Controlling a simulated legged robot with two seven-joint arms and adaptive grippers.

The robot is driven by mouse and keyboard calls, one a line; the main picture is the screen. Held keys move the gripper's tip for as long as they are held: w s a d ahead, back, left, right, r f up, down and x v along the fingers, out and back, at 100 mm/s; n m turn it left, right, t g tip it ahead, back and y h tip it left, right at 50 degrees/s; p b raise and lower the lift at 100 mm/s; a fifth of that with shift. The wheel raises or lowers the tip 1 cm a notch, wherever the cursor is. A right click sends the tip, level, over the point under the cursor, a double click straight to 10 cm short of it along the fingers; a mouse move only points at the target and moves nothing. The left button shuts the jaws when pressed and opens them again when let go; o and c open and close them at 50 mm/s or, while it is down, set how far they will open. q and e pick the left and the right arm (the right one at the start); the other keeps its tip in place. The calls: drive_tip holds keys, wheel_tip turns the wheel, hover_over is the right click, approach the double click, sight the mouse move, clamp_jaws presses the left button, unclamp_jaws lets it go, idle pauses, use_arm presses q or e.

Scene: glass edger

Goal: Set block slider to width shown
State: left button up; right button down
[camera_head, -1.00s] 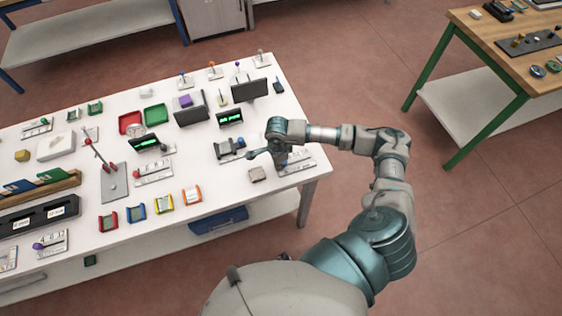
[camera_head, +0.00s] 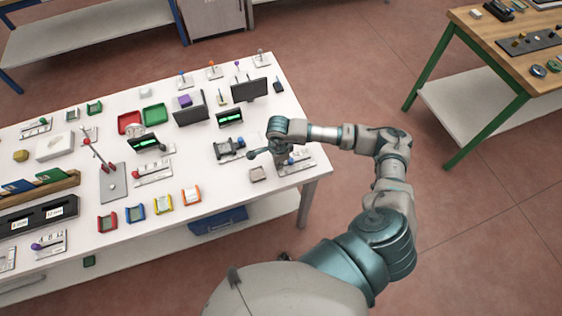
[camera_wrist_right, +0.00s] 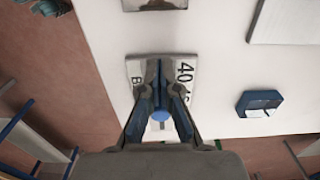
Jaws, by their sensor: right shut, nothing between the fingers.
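The slider plate (camera_head: 299,163), a pale strip with a printed scale, lies near the table's right front corner. In the right wrist view the plate (camera_wrist_right: 184,74) shows "40" and part of a "B" on either side of my fingers. My right gripper (camera_wrist_right: 157,64) is shut over the plate's middle. A round blue knob (camera_wrist_right: 160,115) shows between the lower parts of the fingers, which are not clasping it. In the head view my right gripper (camera_head: 281,159) hides part of the plate. The slider's exact setting is hidden. My left gripper is out of view.
Small displays with green digits (camera_head: 230,118) stand on the white table, too small to read. Several coloured holders line the front edge.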

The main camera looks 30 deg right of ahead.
drive_tip(key=shift+r+p, duration=1.9)
drive_tip(key=shift+r, duration=1.6)
